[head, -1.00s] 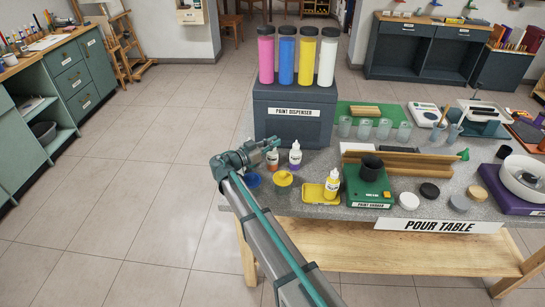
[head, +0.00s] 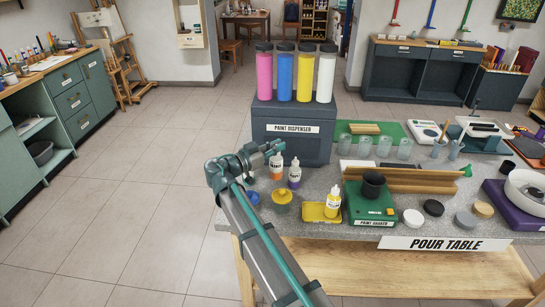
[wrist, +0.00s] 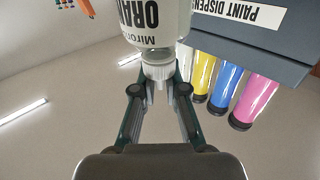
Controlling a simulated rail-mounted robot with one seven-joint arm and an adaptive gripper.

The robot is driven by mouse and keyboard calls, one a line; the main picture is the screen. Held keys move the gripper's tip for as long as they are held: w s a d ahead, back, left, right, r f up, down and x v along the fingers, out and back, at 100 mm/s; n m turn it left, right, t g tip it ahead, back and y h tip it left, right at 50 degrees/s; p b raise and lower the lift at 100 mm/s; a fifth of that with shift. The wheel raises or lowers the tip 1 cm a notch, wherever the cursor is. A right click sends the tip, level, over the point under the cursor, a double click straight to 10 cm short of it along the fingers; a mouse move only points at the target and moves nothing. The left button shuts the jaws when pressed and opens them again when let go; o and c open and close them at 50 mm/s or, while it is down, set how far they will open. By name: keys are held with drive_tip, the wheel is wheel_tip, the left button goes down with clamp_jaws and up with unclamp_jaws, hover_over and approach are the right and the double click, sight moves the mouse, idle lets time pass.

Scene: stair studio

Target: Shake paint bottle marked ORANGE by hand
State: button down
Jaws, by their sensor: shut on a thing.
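The white bottle marked ORANGE (head: 276,166) is upright at the table's left end, with an orange band low on it. My gripper (head: 264,149) is shut on its top. In the upside-down wrist view the bottle (wrist: 157,25) fills the top middle, its label cut off at "ORAN". There the fingers (wrist: 160,88) close around the white cap and nozzle. The bottle seems to be a little above the table; the gap under it is hard to see. A purple-marked bottle (head: 294,174) stands just right of it.
The paint dispenser (head: 292,132) with several colour tubes stands close behind. The floor on the left is clear.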

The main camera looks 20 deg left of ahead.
drive_tip(key=shift+s+d+r+b, duration=1.15)
drive_tip(key=shift+s+d+r, duration=1.85)
drive_tip(key=shift+r, duration=1.85)
drive_tip(key=w+a+f+n+t+y+p, duration=0.25)
drive_tip(key=a+f+n+y, duration=0.55)
drive_tip(key=y, duration=0.6)
drive_tip(key=w+d+r+h+p, duration=0.15)
drive_tip(key=d+r+p, duration=0.3)
drive_tip(key=d, duration=0.95)
drive_tip(key=w+d+r+m+h+p, duration=0.1)
drive_tip(key=w+d+r+p, duration=0.3)
drive_tip(key=d, duration=1.1)
drive_tip(key=w+d+r+h+p, duration=0.2)
drive_tip(key=d+r+p, duration=0.3)
drive_tip(key=d, duration=0.9)
wheel_tip(320, 180, up, 8)
drive_tip(key=d+b, duration=0.1)
drive_tip(key=d, duration=0.1)
wheel_tip(320, 180, down, 7)
drive_tip(key=shift+m, duration=0.3)
